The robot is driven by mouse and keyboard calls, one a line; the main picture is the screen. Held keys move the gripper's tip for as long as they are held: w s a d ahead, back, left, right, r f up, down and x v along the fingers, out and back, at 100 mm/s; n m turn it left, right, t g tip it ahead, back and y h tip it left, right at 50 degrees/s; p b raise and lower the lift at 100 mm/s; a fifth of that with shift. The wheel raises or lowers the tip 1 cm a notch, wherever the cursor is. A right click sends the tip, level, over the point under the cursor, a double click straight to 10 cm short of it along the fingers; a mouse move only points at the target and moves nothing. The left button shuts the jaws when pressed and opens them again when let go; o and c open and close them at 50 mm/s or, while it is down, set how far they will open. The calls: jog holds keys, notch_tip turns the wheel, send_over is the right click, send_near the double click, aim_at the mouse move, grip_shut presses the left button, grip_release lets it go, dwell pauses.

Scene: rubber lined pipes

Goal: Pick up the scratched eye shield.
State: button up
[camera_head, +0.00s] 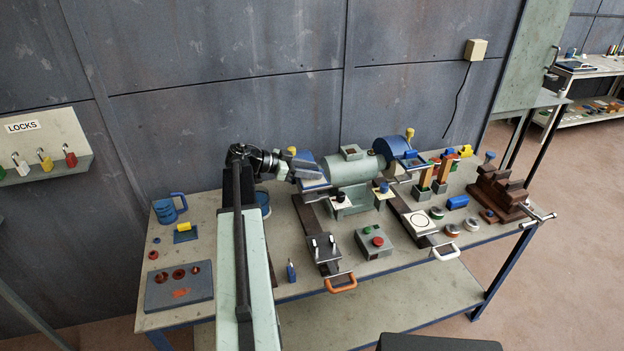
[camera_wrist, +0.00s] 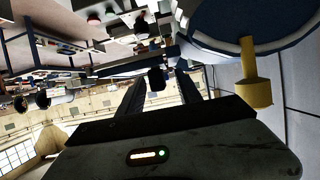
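The bench grinder (camera_head: 352,169) stands at the back of the workbench. A pale, flat eye shield (camera_head: 411,159) shows at its right wheel guard (camera_head: 384,150). I cannot see scratches on any shield. In the wrist view the picture is upside down and my gripper (camera_wrist: 160,88) has its two dark fingers apart. A small dark knob (camera_wrist: 156,78) appears between them, seemingly beyond the tips. A blue round guard (camera_wrist: 225,45) and a yellow knob (camera_wrist: 256,85) are close on the right.
The workbench (camera_head: 330,235) holds a switch box (camera_head: 373,242), an orange-handled plate (camera_head: 322,250), a brown vise (camera_head: 497,196) and several small parts. A blue mug (camera_head: 167,210) and grey tray (camera_head: 180,287) stand at the left. A wall is close behind.

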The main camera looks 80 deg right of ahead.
grip_shut()
jog(key=shift+r, duration=0.15)
